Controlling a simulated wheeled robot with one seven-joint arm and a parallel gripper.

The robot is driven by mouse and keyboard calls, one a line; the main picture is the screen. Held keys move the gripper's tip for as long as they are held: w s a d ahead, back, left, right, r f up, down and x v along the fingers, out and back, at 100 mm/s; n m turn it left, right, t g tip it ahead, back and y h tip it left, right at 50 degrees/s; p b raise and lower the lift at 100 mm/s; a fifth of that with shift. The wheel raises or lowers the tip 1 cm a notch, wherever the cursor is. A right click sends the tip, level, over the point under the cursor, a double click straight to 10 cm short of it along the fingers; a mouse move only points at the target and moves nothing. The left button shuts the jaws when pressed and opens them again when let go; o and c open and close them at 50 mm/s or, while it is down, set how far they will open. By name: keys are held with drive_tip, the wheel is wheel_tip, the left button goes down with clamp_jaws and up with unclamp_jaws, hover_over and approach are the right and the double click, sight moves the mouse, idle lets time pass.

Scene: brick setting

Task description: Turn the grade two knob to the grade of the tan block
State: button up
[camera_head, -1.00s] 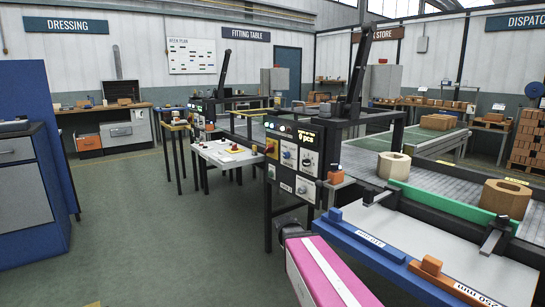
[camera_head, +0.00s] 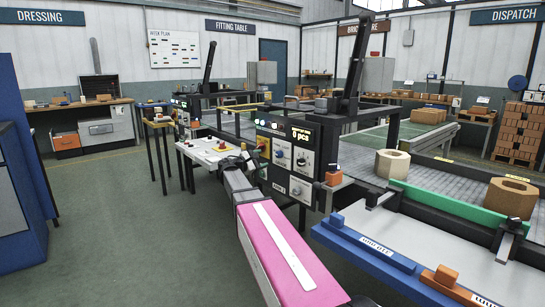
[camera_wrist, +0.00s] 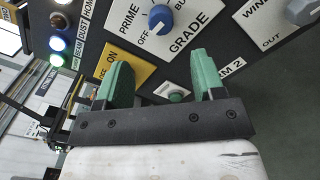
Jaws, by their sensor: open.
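The blue grade knob (camera_wrist: 160,18) is at the top of the wrist view, on a white plate with the words PRIME, OFF, GRADE and a cut-off word starting BU. A small light mark on it seems to face OFF. In the head view the control panel (camera_head: 302,188) with its knobs stands at the middle. My gripper (camera_wrist: 162,78) is open and empty, its green fingers below the knob and apart from it; in the head view it is partly hidden at the panel's left. The tan block (camera_head: 511,197) and a paler cream block (camera_head: 392,163) sit on the grey conveyor.
A yellow ON plate (camera_wrist: 124,68) and a small green button (camera_wrist: 176,97) lie near the fingers. Lit lamps (camera_wrist: 58,43) are at left, another knob (camera_wrist: 300,10) at right. A white table (camera_head: 208,152) stands left of the panel. The green floor at left is free.

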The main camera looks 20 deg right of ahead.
sight(277, 155)
drive_tip(key=x, duration=0.9)
drive_tip(key=shift+d+f, duration=0.1)
drive_tip(key=shift+d, duration=0.1)
drive_tip(key=c, duration=0.9)
